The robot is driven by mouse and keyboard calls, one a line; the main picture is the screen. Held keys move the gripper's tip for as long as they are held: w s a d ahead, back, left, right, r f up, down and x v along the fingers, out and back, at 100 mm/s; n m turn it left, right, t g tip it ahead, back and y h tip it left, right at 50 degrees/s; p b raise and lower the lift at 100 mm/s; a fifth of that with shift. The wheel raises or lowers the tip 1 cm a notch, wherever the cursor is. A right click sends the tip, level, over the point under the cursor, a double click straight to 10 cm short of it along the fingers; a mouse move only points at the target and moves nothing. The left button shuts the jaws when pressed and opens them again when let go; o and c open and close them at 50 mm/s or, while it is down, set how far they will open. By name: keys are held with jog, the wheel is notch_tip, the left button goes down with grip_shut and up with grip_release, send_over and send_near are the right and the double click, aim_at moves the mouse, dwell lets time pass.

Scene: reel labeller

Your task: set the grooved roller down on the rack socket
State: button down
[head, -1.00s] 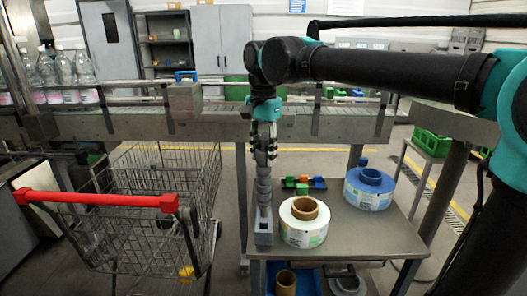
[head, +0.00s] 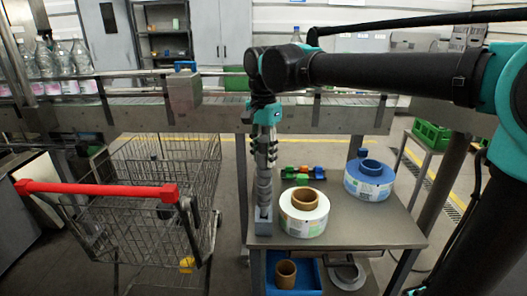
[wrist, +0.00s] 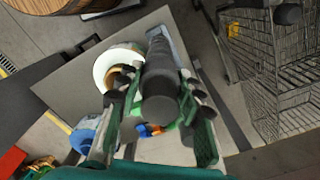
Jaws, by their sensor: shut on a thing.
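My gripper (head: 265,150) points down over the left part of the metal table and is shut on the grooved roller (head: 265,185), a dark grey stepped cylinder held upright. In the wrist view the roller (wrist: 160,85) lies between the two green-sided fingers, seen nearly end-on. The rack socket (head: 263,223) is a grey block at the table's left edge, directly under the roller. The roller's lower end meets the top of the block in the picture. I cannot tell whether it touches or is seated, and the socket's opening is hidden.
A white label reel (head: 303,228) stands close right of the socket. A blue-cored reel (head: 369,185) stands further back right. A tray of coloured blocks (head: 303,173) lies behind. A shopping cart (head: 150,215) with a red handle is left of the table. A conveyor (head: 215,118) runs behind.

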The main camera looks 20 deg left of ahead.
aim_at(264, 165)
jog(key=shift+f, duration=1.85)
jog(key=c, duration=0.9)
grip_release()
jog(key=shift+r, duration=0.1)
notch_tip(264, 165, up, 12)
jog(key=shift+f, duration=0.1)
